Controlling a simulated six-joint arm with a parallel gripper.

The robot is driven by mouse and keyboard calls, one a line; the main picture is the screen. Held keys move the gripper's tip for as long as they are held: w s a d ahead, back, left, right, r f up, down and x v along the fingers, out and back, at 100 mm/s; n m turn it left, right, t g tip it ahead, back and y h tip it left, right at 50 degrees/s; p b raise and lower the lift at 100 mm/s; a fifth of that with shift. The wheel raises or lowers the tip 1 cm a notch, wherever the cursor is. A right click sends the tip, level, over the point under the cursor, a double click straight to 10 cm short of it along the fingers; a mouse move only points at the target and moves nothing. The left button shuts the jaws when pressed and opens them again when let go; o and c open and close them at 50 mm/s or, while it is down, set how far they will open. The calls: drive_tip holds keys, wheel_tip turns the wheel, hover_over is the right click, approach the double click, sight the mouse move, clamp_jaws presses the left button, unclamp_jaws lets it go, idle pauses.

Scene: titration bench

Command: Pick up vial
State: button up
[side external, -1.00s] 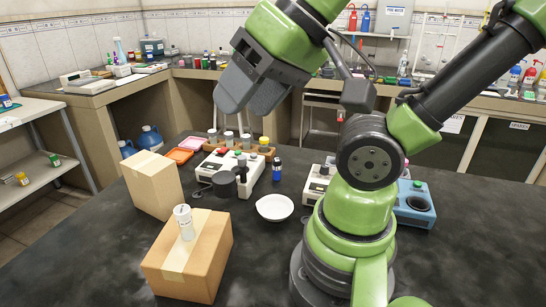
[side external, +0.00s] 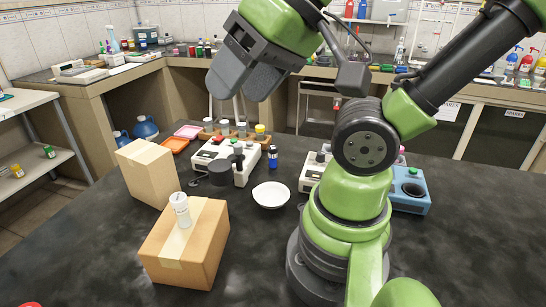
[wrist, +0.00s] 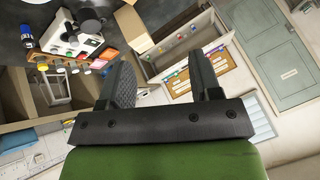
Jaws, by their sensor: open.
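A white capped vial (side external: 180,208) stands upright on top of the nearer cardboard box (side external: 200,255) in the side view. My gripper (side external: 240,92) is raised high above the bench, up and to the right of this vial and well apart from it. Its two fingers are parted with nothing between them, as the wrist view (wrist: 160,68) also shows. A dark blue vial (side external: 272,157) stands on the bench, and several capped vials stand in a wooden rack (side external: 231,138) behind. I cannot make out the white vial in the wrist view.
A taller cardboard box (side external: 147,172) stands behind the nearer one. A white stirrer-like device (side external: 220,165), a white dish (side external: 271,195) and a blue device (side external: 410,190) stand on the dark bench (side external: 90,265). The bench's front left is mostly clear.

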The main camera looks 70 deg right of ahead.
drive_tip(key=w+d+n+g+h, duration=0.2)
drive_tip(key=w+d, duration=0.4)
drive_tip(key=n+g, duration=0.5)
hover_over(273, 147)
drive_tip(key=f, duration=1.9)
drive_tip(key=shift+d+f, duration=0.25)
drive_tip(key=shift+f, duration=0.05)
drive_tip(key=shift+n, duration=0.3)
wheel_tip(273, 147, down, 5)
drive_tip(key=shift+s+d+r, duration=0.1)
drive_tip(key=shift+r, duration=0.1)
drive_tip(key=f, duration=0.4)
drive_tip(key=a+f, duration=0.1)
drive_tip(key=shift+f, duration=0.4)
